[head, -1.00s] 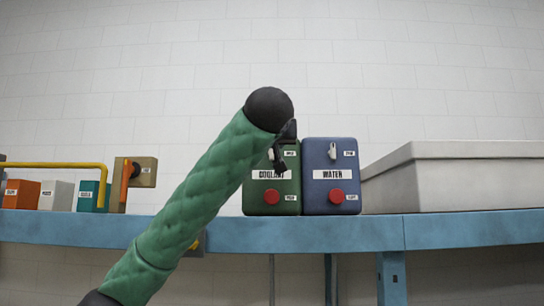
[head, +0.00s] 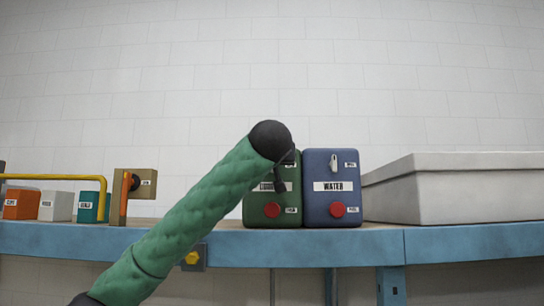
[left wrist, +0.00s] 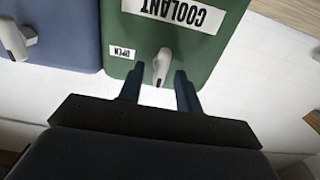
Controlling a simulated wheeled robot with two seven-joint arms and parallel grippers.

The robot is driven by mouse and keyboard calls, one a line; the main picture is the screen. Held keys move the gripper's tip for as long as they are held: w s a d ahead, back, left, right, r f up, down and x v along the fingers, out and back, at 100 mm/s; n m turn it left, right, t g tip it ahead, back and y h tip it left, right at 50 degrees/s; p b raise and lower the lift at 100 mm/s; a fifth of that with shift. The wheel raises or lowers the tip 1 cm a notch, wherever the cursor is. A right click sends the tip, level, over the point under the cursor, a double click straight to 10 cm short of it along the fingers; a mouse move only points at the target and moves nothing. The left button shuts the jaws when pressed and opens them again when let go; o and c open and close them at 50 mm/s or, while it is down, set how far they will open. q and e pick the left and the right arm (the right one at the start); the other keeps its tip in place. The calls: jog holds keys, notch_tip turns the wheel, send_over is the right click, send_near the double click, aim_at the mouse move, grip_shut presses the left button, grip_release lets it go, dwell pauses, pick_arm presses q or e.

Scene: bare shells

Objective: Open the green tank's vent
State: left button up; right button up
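The green tank (head: 252,213), labelled COOLANT, stands on the blue shelf beside the blue WATER tank (head: 345,207). In the left wrist view the green tank (left wrist: 190,52) appears upside down, with a pale lever (left wrist: 161,67) near a small OPEN label (left wrist: 122,52). My left gripper (left wrist: 160,84) is open, its two dark fingers on either side of the lever with gaps visible; depth is unclear. In the head view my left gripper (head: 281,183) is in front of the green tank, hiding its lever and part of its label. My right gripper is not in view.
Each tank has a red knob low on its front, the green one's knob (head: 272,210) unobstructed. A grey bin (head: 450,190) stands right. Left are an orange-handled block (head: 143,183), a yellow rail (head: 60,178) and small boxes. A grey box with a yellow knob (head: 192,257) is below the shelf edge.

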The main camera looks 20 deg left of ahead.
pick_arm(q)
jog(key=shift+w+a+f, duration=0.15)
jog(key=shift+w+f, duration=0.1)
jog(key=shift+w, duration=0.2)
jog(key=shift+s+r, duration=0.1)
jog(key=shift+s, duration=0.05)
grip_shut()
jog(key=shift+d+f+m+b, duration=0.1)
jog(key=shift+m+b, duration=1.7)
jog(key=shift+m, duration=1.15)
jog(key=shift+d+f+m+b, duration=0.1)
jog(key=shift+m+b, duration=1.65)
jog(key=shift+m, duration=1.25)
jog(key=shift+d+f+m+b, duration=0.1)
jog(key=shift+m+b, duration=1.7)
jog(key=shift+m, duration=1.15)
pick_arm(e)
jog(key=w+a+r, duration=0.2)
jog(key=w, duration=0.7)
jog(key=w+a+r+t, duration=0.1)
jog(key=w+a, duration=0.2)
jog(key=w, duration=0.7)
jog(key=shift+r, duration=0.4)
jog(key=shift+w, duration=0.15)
pick_arm(q)
jog(key=shift+f, duration=0.1)
